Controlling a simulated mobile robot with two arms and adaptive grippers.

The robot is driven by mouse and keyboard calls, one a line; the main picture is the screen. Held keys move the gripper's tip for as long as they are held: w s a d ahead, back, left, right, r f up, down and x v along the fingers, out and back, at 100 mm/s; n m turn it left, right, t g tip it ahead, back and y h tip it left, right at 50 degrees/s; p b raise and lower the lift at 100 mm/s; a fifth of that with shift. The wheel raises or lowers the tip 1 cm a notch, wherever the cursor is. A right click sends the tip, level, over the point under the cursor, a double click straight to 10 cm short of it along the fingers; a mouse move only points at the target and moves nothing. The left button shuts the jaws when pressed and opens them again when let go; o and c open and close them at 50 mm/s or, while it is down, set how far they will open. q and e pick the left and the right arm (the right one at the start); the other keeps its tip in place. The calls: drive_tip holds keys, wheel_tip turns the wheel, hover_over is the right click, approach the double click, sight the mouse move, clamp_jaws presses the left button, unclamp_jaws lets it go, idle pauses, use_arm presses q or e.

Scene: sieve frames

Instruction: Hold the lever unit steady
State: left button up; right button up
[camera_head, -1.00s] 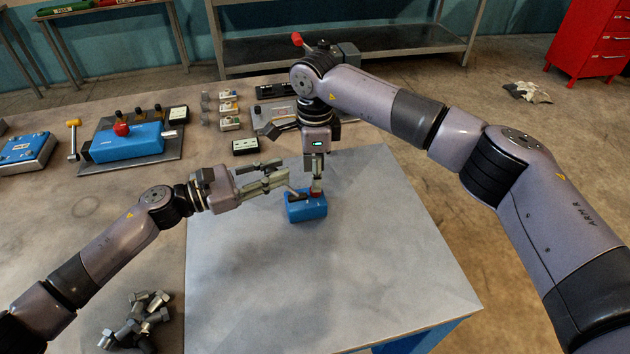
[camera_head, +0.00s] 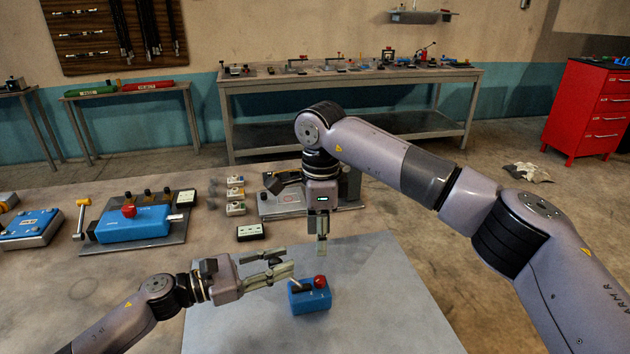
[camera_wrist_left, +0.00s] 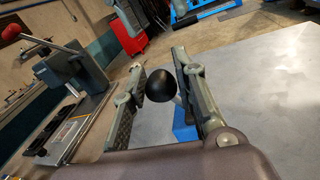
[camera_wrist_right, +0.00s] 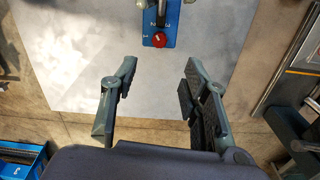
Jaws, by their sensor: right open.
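The lever unit (camera_head: 310,299) is a small blue box on the pale table plate, with a red knob (camera_head: 320,282) and a dark lever on top. My left gripper (camera_head: 287,260) is open beside and above its left side. In the left wrist view the black lever ball (camera_wrist_left: 160,86) shows between its spread fingers; I cannot tell whether it touches either one. Part of the blue box shows behind the right finger. My right gripper (camera_head: 321,244) points down, open and empty, above and apart from the unit. The unit (camera_wrist_right: 158,27) shows beyond its fingers in the right wrist view.
The pale plate (camera_head: 400,300) is clear around the unit. At the left stand a larger blue fixture (camera_head: 130,226), a yellow-headed hammer (camera_head: 81,218) and another blue box (camera_head: 33,229). A grey fixture (camera_head: 283,203) stands behind my right gripper.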

use_arm(q)
drive_tip(key=o, duration=0.4)
drive_tip(key=shift+c, duration=0.2)
